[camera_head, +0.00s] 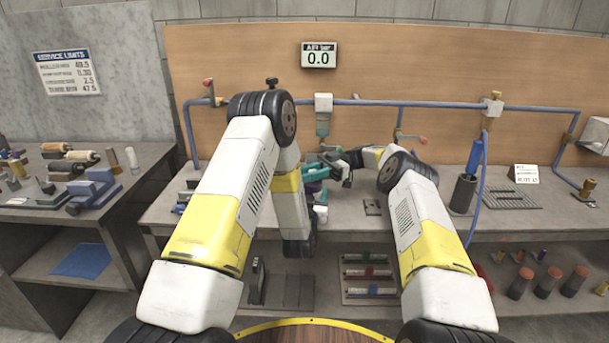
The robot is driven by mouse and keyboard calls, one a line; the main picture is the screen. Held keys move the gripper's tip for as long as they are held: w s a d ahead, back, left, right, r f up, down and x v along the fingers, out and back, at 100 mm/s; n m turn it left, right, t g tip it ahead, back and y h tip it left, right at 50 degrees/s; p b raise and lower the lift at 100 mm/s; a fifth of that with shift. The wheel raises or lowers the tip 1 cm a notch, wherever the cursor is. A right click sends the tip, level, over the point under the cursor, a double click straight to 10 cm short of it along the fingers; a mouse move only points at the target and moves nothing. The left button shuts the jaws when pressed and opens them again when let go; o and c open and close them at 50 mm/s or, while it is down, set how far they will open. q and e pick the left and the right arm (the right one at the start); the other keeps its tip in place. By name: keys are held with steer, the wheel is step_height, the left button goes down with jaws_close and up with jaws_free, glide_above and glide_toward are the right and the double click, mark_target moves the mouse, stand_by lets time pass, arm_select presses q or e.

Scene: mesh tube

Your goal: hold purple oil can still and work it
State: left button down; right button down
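The purple oil can (313,187) is on the workbench in the middle, mostly hidden behind my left forearm. Only a small purple patch shows, with teal parts just above it. My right gripper (333,167) reaches in from the right at the height of the can's top. It is small and overlaps the teal parts, so I cannot tell whether it touches the can or how its fingers stand. My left forearm hangs down in front of the can. The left gripper (320,212) is largely hidden behind it, and its fingers cannot be made out.
A blue pipe (380,104) with valves runs along the brown back panel. A gauge display (319,55) reads 0.0. A dark cylinder (463,194) with a blue top and a grate (512,198) stand to the right. A side bench (85,220) holds rollers and a vise. The shelf below holds trays and jars.

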steer(key=shift+g, duration=0.3)
steer(key=c, duration=1.1)
jaws_free()
steer(key=shift+d, duration=0.1)
steer(key=shift+c, duration=0.2)
step_height(320, 180, up, 10)
